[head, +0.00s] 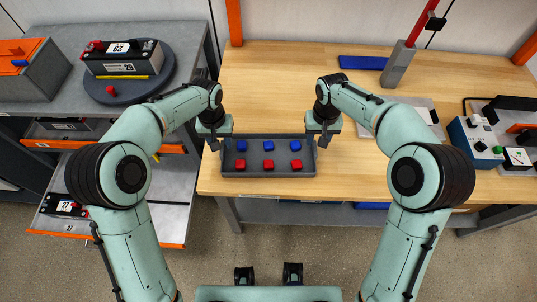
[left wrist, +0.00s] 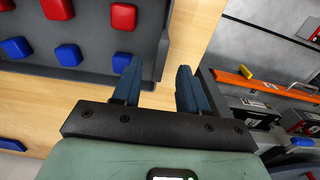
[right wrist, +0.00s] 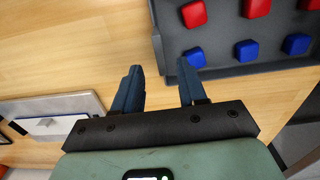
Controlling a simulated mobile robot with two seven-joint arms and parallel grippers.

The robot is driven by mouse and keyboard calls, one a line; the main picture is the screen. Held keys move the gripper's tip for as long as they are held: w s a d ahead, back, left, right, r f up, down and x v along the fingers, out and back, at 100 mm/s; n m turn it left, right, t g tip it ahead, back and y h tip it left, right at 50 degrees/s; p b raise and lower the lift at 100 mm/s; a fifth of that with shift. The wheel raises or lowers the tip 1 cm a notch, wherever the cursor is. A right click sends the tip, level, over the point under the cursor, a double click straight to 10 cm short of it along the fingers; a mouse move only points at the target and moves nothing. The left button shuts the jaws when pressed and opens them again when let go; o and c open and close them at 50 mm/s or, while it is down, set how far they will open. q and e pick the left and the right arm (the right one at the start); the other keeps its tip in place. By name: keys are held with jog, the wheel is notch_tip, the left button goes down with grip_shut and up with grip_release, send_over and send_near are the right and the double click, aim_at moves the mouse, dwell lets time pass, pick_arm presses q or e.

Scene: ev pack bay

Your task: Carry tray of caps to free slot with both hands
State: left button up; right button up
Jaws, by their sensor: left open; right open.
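A dark grey tray (head: 254,156) lies on the wooden bench near its front edge. It holds a back row of blue caps (head: 268,145) and a front row of red caps (head: 268,165). My left gripper (head: 214,146) is open at the tray's left end; my right gripper (head: 324,144) is open at its right end. In the left wrist view, the tray's end wall (left wrist: 163,45) shows between the open fingers (left wrist: 158,66). In the right wrist view, the tray wall (right wrist: 158,40) likewise shows between the fingers (right wrist: 158,68). I cannot tell whether the fingers touch it.
A grey bench (head: 30,108) at left carries a round turntable (head: 125,90) with a battery module and one red cap. A blue control box (head: 475,140) stands at right. A blue pad (head: 362,62) lies at the back. The bench behind the tray is clear.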

aim_at(223, 151)
pick_arm(q)
notch_tip(223, 151, down, 6)
jog(key=shift+f, duration=0.1)
pick_arm(e)
notch_tip(223, 151, down, 6)
jog(key=shift+f, duration=0.1)
pick_arm(q)
grip_shut()
pick_arm(e)
grip_shut()
